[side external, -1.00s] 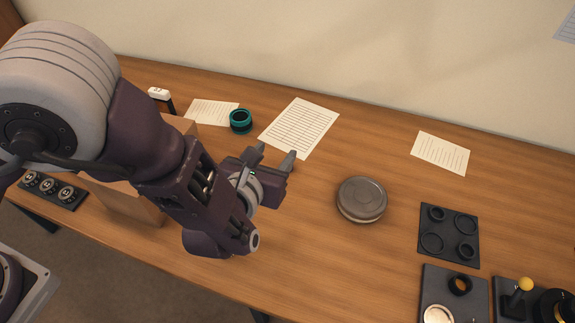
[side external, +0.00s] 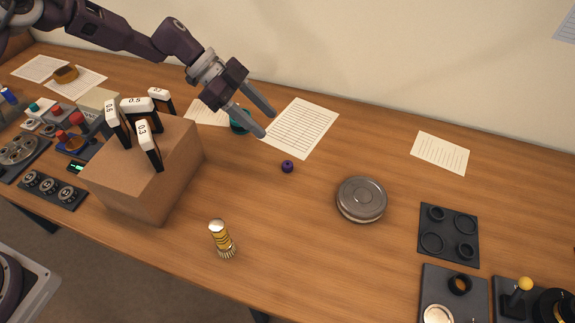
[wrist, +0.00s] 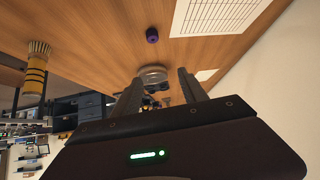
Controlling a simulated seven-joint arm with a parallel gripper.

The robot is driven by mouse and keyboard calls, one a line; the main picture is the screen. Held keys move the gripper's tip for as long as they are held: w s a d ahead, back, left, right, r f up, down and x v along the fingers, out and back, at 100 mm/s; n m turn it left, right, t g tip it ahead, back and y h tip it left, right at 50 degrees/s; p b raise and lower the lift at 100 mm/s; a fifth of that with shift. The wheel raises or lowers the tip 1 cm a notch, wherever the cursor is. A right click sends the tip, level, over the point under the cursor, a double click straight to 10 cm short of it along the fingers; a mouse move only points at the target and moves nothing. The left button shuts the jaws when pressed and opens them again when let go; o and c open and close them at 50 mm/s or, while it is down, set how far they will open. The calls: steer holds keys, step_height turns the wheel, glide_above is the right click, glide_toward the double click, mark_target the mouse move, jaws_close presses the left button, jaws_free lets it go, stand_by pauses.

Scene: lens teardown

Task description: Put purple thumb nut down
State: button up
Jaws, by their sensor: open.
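The purple thumb nut (side external: 287,166) rests on the bare wooden table, left of the round grey lidded tin and below the lined sheet. It also shows in the wrist view (wrist: 152,35), apart from the fingers. My gripper (side external: 269,124) is open and empty, raised above the table, up and to the left of the nut. Its two spread fingers also show in the wrist view (wrist: 158,92), with nothing between them that they hold.
The grey tin (side external: 362,199) stands right of the nut. A yellow-banded brush (side external: 222,240) stands near the front. A wooden block (side external: 150,190) with several numbered white-handled tools is at left. A teal ring (side external: 238,124) is partly behind my gripper. Dark trays (side external: 449,222) lie at right.

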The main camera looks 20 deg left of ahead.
glide_toward(287, 164)
steer(key=shift+w+d+f, duration=0.1)
steer(key=shift+d+f, duration=0.25)
steer(key=shift+d, duration=0.3)
steer(key=x, duration=0.7)
steer(key=shift+a+f, duration=0.1)
steer(key=shift+f, duration=0.1)
jaws_close()
